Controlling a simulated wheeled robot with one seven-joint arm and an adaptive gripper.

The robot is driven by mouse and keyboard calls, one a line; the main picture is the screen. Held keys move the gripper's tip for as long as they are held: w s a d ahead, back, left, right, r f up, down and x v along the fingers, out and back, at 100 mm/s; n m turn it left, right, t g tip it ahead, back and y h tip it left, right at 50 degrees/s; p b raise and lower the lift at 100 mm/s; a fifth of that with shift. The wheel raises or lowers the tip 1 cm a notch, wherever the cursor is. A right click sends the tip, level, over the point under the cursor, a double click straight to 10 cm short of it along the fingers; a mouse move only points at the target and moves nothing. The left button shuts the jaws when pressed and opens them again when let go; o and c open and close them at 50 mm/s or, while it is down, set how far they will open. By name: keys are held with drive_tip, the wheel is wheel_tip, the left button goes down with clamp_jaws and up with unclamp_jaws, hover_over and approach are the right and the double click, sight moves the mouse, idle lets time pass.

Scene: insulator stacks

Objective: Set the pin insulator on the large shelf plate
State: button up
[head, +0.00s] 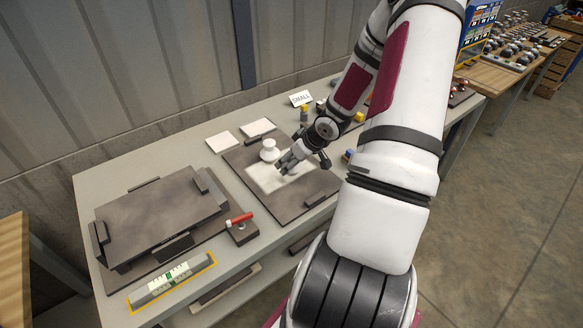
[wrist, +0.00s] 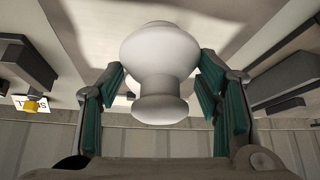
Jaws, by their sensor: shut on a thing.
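The white pin insulator (head: 269,150) is a rounded, knobbed piece. In the wrist view the insulator (wrist: 160,65) sits between the green-padded fingers of my gripper (wrist: 163,95). In the head view my gripper (head: 284,164) is shut on it, over a dark flat plate (head: 302,200) with a pale area (head: 262,182) in its middle. I cannot tell whether the insulator's base touches the pale surface. A larger dark raised plate (head: 150,218) with raised edge blocks stands at the left. No legible label shows which plate is the large shelf plate.
A red-handled tool (head: 239,220) lies on a small dark block between the two plates. A yellow-edged strip (head: 172,284) lies at the front left. Two pale tiles (head: 222,141) and a SMALL sign (head: 301,98) are at the back. Small coloured parts stand right of my gripper.

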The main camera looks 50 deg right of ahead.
drive_tip(key=shift+w+d+f, duration=0.1)
drive_tip(key=shift+w+f, duration=0.15)
drive_tip(key=shift+f, duration=0.1)
wheel_tip(320, 180, down, 2)
drive_tip(key=shift+f+b, duration=0.2)
drive_tip(key=shift+b, duration=0.55)
drive_tip(key=shift+s+f, duration=0.1)
drive_tip(key=shift+f, duration=0.1)
drive_tip(key=shift+f, duration=0.15)
drive_tip(key=o, duration=1.5)
drive_tip(key=p+v, duration=0.5)
drive_tip(key=v, duration=0.7)
drive_tip(key=shift+p, duration=0.4)
